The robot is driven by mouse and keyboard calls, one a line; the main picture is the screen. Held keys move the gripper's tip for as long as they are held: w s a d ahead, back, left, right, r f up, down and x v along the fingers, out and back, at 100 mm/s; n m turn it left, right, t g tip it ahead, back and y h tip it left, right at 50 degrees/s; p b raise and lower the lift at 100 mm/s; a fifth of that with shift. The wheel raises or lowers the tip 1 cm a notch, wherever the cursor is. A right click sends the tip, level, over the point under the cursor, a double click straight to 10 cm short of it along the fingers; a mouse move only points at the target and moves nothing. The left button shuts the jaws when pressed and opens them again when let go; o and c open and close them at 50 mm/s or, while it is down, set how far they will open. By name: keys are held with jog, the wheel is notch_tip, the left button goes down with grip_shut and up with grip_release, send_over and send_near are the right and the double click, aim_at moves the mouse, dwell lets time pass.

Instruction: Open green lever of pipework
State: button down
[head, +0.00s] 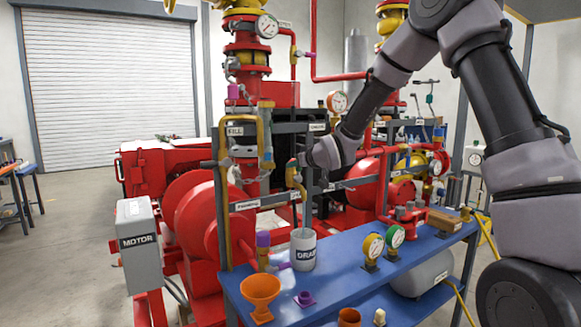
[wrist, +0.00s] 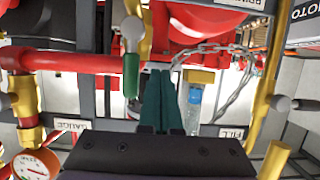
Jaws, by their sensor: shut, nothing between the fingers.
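The green lever (wrist: 131,76) shows in the wrist view, joined to a pale round pivot on a brass pipe (wrist: 146,35). It runs down the picture from that pivot, just left of my gripper. My gripper (wrist: 160,76) is shut and empty, its two dark teal fingers together. The fingers look beside the lever and not around it; whether they touch it I cannot tell. In the head view my gripper (head: 301,163) is at the pipework frame, near the brass pipe (head: 298,183) above the drain cup. The lever is too small there to make out clearly.
A red pipe (wrist: 80,62) and a hanging chain (wrist: 232,85) lie close to my fingers. A gauge (wrist: 35,164) is at the lower left. In the head view, the grey drain cup (head: 303,250) and orange funnel (head: 260,293) stand on the blue bench (head: 350,258).

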jog(key=v, duration=0.6)
jog(key=shift+s, duration=0.25)
jog(key=shift+d+r, duration=0.1)
jog(key=shift+d, duration=0.1)
jog(key=s+d+r+m+g+h, duration=0.1)
jog(key=s+d+r+m+h, duration=0.25)
jog(key=s+d, duration=0.4)
jog(key=s+d+r+m+h, duration=0.25)
jog(key=s+d+r, duration=0.25)
jog(key=d, duration=0.6)
jog(key=s+d+m+g, duration=0.1)
jog(key=s+d+m, duration=0.1)
jog(key=s, duration=0.8)
jog(key=s+d+m+g, duration=0.2)
jog(key=s+d+m, duration=0.1)
jog(key=s, duration=0.7)
jog(key=shift+d+r+g, duration=0.3)
jog(key=shift+d, duration=0.05)
